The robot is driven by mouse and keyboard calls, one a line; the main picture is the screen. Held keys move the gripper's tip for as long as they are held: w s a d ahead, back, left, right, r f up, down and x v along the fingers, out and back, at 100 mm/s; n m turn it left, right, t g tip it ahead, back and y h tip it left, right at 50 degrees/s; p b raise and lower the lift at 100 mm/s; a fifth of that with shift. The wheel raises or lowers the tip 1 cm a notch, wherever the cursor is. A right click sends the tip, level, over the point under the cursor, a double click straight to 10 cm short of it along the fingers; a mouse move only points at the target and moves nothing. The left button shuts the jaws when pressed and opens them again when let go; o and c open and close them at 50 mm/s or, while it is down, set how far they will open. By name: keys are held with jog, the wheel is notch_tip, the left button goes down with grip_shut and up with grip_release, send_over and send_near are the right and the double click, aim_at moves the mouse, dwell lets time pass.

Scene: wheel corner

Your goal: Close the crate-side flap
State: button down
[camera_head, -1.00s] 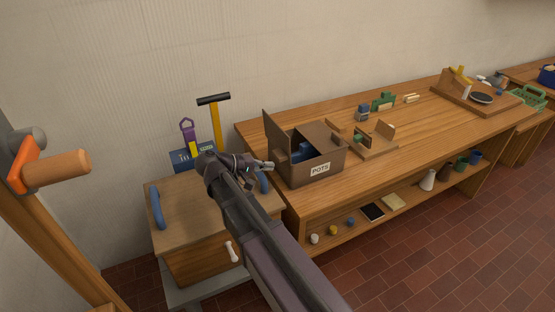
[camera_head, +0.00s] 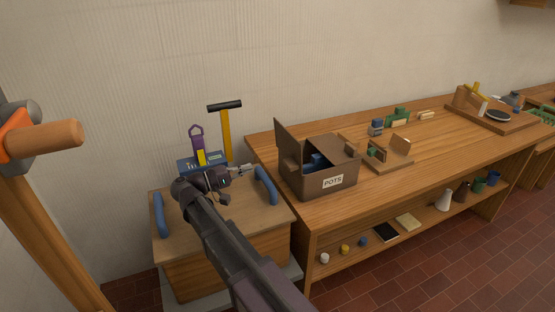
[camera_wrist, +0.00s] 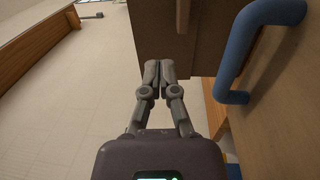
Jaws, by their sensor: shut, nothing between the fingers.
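A brown cardboard box labelled POTS (camera_head: 333,182) stands on the bench's near left end. Its left flap (camera_head: 286,146), on the side of the wooden crate (camera_head: 215,213), stands upright. Another flap shows over its right part, and something blue is inside. My gripper (camera_head: 250,168) is shut and empty above the crate, left of the box and apart from it. In the wrist view the shut fingertips (camera_wrist: 158,65) point at a brown panel (camera_wrist: 180,35), likely the box side or flap; I cannot tell whether they touch it.
The crate has blue handles (camera_head: 266,186) close to my gripper; one shows in the wrist view (camera_wrist: 238,50). A yellow-shafted tool (camera_head: 226,132) and a purple tool (camera_head: 197,145) stand behind. A small wooden stand (camera_head: 390,155) is right of the box.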

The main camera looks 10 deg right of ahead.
aim_at(295, 153)
jog(key=shift+p+x, duration=0.6)
jog(key=shift+x, duration=6.4)
jog(key=shift+d, duration=0.1)
